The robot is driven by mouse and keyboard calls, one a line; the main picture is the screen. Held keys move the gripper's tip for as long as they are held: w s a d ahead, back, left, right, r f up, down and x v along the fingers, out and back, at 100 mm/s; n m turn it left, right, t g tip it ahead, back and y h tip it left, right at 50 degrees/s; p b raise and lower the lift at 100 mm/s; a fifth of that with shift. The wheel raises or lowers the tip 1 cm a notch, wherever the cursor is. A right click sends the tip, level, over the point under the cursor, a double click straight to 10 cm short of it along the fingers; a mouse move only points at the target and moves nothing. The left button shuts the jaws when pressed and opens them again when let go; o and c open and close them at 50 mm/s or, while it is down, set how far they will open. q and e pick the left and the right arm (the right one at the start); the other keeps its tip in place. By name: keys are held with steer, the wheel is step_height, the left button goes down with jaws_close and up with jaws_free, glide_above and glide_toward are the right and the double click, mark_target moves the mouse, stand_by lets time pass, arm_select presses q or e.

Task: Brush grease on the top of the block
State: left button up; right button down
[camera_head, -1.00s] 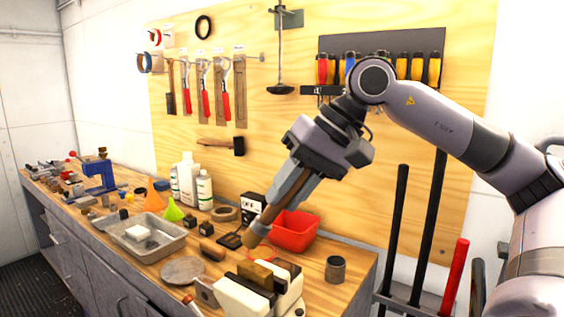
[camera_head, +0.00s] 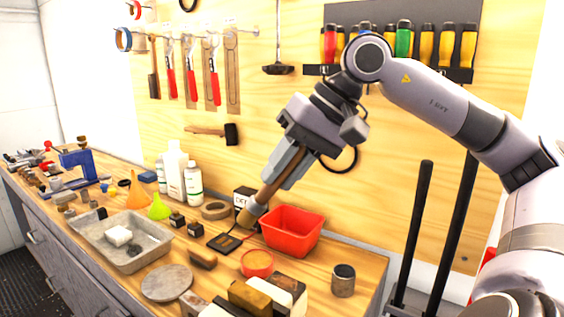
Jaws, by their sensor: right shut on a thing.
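My right gripper (camera_head: 284,171) is shut on the brown handle of a brush (camera_head: 270,194). The brush slants down to the left, its tan head near the red tub and the dark switch plate. I cannot tell its exact height above the bench. A brass-brown block (camera_head: 250,297) sits between the pale and dark parts of a vise-like holder (camera_head: 290,290) at the bottom edge, partly cut off. A round red tin (camera_head: 257,263) with tan contents, possibly grease, stands just behind the block. The brush head is apart from the block. My left gripper is not in view.
A red tub (camera_head: 292,232) stands right behind the tin, and a dark can (camera_head: 343,280) stands to the right. A grey tray (camera_head: 122,240), a round disc (camera_head: 166,283) and several bottles are on the left. A tool board (camera_head: 300,120) rises behind.

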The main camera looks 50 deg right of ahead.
steer(key=shift+f, duration=0.1)
steer(key=shift+a+f+b, duration=0.15)
steer(key=shift+f+b, duration=0.2)
steer(key=shift+f, duration=0.7)
steer(key=f+b, duration=0.2)
steer(key=shift+d+f+b, duration=0.2)
steer(key=shift+f+b, duration=0.1)
steer(key=shift+b, duration=0.1)
steer(key=shift+w, duration=0.1)
